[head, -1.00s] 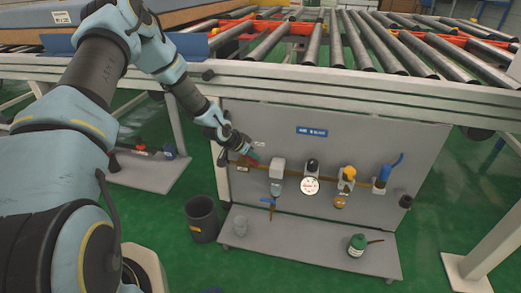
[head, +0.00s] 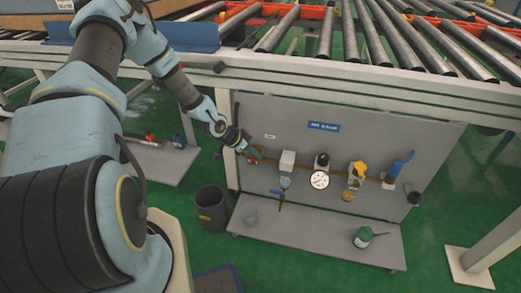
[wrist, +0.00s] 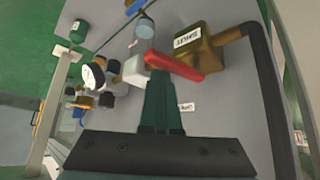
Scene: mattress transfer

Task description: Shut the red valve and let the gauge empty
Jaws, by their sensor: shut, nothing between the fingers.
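The red valve's handle (wrist: 175,67) is a red lever on a brass body (wrist: 205,48) with a white label, at the left end of the panel's brass pipe. In the head view the red valve (head: 254,156) is partly hidden by my gripper (head: 245,149). My gripper (wrist: 158,78) is shut and empty in the wrist view, its teal fingertips close to the lever's underside. I cannot tell whether they touch. The round white gauge (head: 320,180) sits mid-panel and also shows in the wrist view (wrist: 94,77). Its needle is too small to read.
The grey panel (head: 300,203) carries a white box (head: 287,161), a yellow-topped fitting (head: 357,170) and a blue lever (head: 402,163). A shelf below holds a green container (head: 363,237). A dark bin (head: 211,208) stands left. Conveyor rollers (head: 330,30) lie above.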

